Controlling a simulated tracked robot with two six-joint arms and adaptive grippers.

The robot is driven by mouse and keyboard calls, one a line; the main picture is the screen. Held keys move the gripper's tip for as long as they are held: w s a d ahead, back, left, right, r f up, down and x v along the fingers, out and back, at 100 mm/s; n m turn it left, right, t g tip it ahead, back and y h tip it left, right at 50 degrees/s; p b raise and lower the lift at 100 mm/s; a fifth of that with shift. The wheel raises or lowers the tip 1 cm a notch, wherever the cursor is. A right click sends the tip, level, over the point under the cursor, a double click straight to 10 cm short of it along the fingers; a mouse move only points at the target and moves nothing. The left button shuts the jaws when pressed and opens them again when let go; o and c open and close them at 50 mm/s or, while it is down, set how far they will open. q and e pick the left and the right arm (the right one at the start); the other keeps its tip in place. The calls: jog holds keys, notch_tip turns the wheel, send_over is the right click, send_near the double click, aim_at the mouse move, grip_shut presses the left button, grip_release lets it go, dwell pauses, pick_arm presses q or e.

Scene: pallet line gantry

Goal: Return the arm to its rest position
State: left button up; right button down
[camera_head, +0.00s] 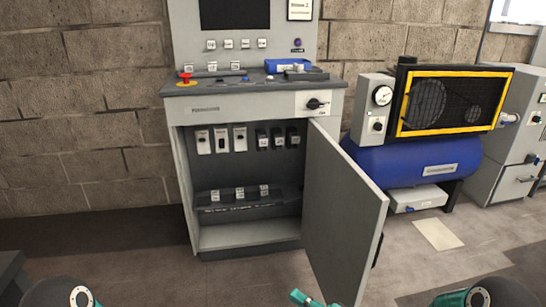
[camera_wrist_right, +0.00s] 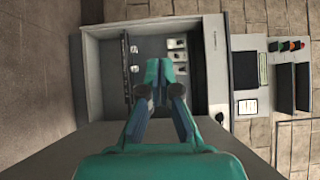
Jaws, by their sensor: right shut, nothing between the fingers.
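My right gripper (camera_head: 312,299) shows only as a teal piece at the bottom edge of the head view, in front of the lower part of the open cabinet door. In the right wrist view my right gripper (camera_wrist_right: 159,72) has its two teal fingertips together, with nothing between them. The fingers appear against the open cabinet (camera_wrist_right: 92,70), which lies sideways in that view. My left gripper is not in view; only dark round parts of my arms show at the bottom corners of the head view.
The grey control cabinet (camera_head: 250,235) stands against a block wall with its door (camera_head: 345,215) swung open toward me. Breakers and switches sit inside. A blue compressor (camera_head: 410,170) stands to the right. A pale sheet (camera_head: 437,234) lies on the floor.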

jog(key=s+d+f+g+h, duration=0.1)
jog(key=s+f+h, duration=0.2)
jog(key=f, duration=0.3)
jog(key=s+f+g+h, duration=0.1)
jog(key=s+f+h, duration=0.15)
jog(key=f, duration=0.35)
jog(key=s+d+f+n+g+h, duration=0.25)
jog(key=s+f+g, duration=0.2)
jog(key=s, duration=0.45)
jog(key=s+d+f+n+g+h, duration=0.2)
jog(key=s+f+n+g, duration=0.15)
jog(key=s+f, duration=0.4)
notch_tip(320, 180, up, 32)
jog(key=s+g+p, duration=0.1)
jog(key=s+p, duration=0.1)
jog(key=p, duration=2.7)
jog(key=shift+f, duration=0.15)
jog(key=shift+d, duration=0.1)
